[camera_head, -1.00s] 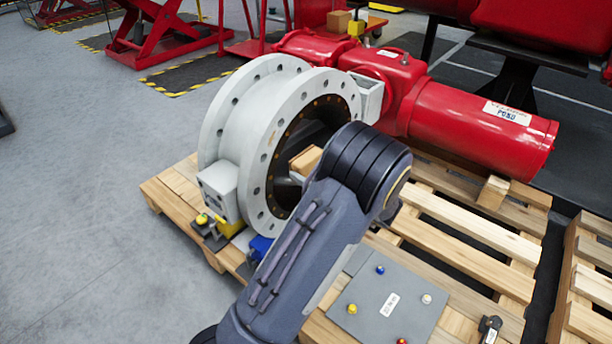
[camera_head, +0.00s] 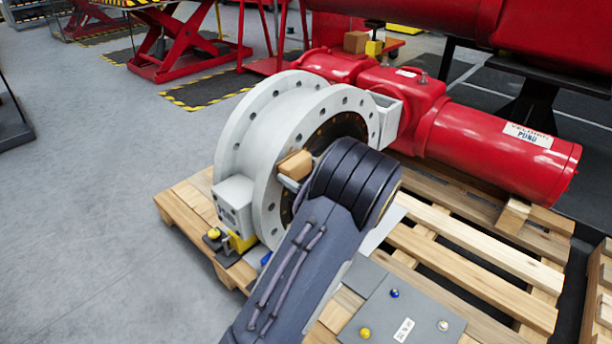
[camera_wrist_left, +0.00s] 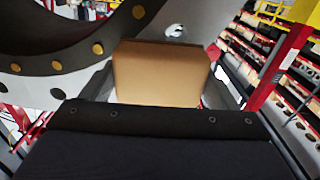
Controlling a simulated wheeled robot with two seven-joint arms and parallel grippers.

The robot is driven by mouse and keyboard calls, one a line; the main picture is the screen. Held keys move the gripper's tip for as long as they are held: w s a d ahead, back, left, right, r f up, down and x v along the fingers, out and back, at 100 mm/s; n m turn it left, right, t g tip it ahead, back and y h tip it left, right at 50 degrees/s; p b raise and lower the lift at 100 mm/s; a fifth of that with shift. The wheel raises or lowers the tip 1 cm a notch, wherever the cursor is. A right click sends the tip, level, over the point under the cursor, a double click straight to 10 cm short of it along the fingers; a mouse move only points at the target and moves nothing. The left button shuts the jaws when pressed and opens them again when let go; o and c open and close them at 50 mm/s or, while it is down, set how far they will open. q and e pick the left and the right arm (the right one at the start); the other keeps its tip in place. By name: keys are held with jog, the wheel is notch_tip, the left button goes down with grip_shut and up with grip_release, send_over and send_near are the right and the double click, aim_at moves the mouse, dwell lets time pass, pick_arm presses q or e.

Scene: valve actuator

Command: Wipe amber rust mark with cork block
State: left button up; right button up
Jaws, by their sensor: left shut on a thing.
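The cork block (camera_head: 296,163) is a tan brown block in front of the valve's pale flange ring. My left gripper (camera_head: 290,182) is shut on it; the dark arm hides most of the gripper. In the left wrist view the block (camera_wrist_left: 165,75) fills the space between the fingers, with the dark bolted ring (camera_wrist_left: 75,45) close at left. I cannot tell whether the block touches the flange (camera_head: 270,200). I cannot make out the amber rust mark in either view. My right gripper is not in view.
The valve stands on a wooden pallet (camera_head: 460,245), joined to a red actuator cylinder (camera_head: 500,140). A grey panel with coloured knobs (camera_head: 385,315) lies at the front. A yellow part (camera_head: 240,242) sits by the valve's foot. Open grey floor (camera_head: 90,200) is at left.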

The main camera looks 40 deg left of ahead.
aim_at(308, 158)
pick_arm(q)
jog(key=shift+w+a, duration=0.1)
jog(key=shift+a, duration=0.9)
dwell(0.7)
jog(key=w+r+p, duration=0.1)
jog(key=r+p, duration=0.1)
jog(key=p, duration=0.1)
jog(key=shift+w+d+r, duration=0.1)
jog(key=shift+w, duration=0.3)
jog(key=shift+w+d+r+p, duration=0.1)
jog(key=shift+w+r+p, duration=0.15)
jog(key=shift+w+p, duration=0.15)
jog(key=shift+w+r+p, duration=0.6)
jog(key=shift+r+p, duration=0.15)
jog(key=shift+p, duration=0.05)
jog(key=shift+w+r+p, duration=0.55)
jog(key=shift+w+p, duration=0.05)
jog(key=shift+w, duration=0.1)
jog(key=shift+s+f, duration=0.4)
jog(key=shift+f, duration=0.1)
jog(key=shift+s+a+f+b, duration=0.2)
jog(key=shift+s+f+b, duration=0.5)
jog(key=shift+s+f, duration=1.5)
